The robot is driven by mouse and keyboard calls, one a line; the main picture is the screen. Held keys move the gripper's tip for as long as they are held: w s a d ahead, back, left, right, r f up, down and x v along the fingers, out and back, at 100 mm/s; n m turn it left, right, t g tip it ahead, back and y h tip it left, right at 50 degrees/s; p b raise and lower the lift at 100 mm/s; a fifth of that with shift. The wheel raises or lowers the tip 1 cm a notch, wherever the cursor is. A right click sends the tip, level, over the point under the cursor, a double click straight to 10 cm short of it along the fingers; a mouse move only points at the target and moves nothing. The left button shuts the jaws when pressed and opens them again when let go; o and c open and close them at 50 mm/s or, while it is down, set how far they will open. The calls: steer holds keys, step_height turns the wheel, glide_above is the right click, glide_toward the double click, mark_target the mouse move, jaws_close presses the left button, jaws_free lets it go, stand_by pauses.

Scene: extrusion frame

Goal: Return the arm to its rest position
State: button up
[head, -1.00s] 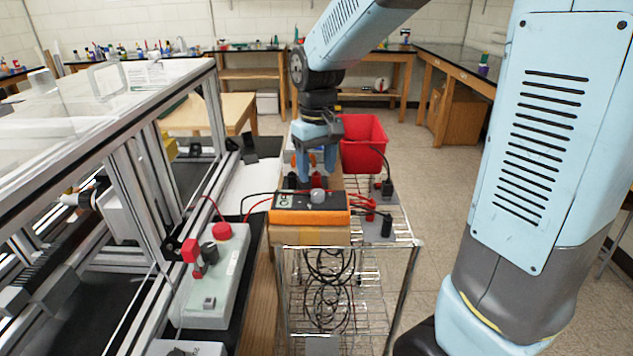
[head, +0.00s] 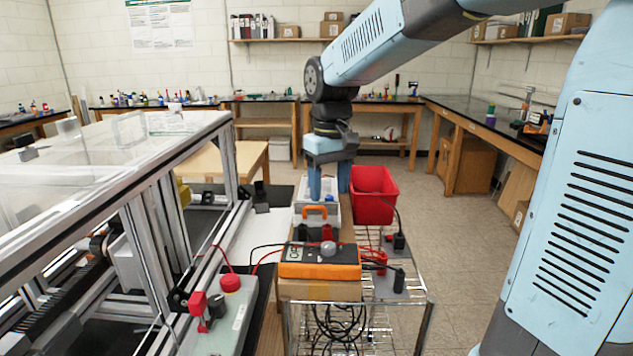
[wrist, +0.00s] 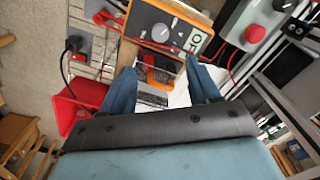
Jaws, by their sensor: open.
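My gripper (head: 329,182) hangs from my light-blue arm above the wire cart, pointing down. Its two blue fingers are apart with nothing held between them. In the wrist view my gripper (wrist: 157,88) also shows open, with the fingers spread on either side of an orange handle that lies below. The orange meter (head: 320,270) sits on a cardboard box on the cart, nearer to the camera than my gripper and clear of it. The meter also shows in the wrist view (wrist: 165,28).
An aluminium extrusion frame (head: 158,200) with clear panels fills the left. A grey box with a red button (head: 231,283) is beside it. Floor to the right of the cart is free.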

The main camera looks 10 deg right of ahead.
steer(key=s+d+m+t, duration=0.2)
steer(key=s+d, duration=0.3)
steer(key=s, duration=0.3)
steer(key=s+d+r+m+t, duration=0.1)
steer(key=s+d+m+t, duration=0.1)
steer(key=s+d, duration=0.4)
steer(key=shift+s+r+t, duration=0.2)
steer(key=shift+s+t, duration=0.6)
steer(key=shift+s, duration=0.9)
steer(key=shift+d, duration=0.1)
stand_by(0.8)
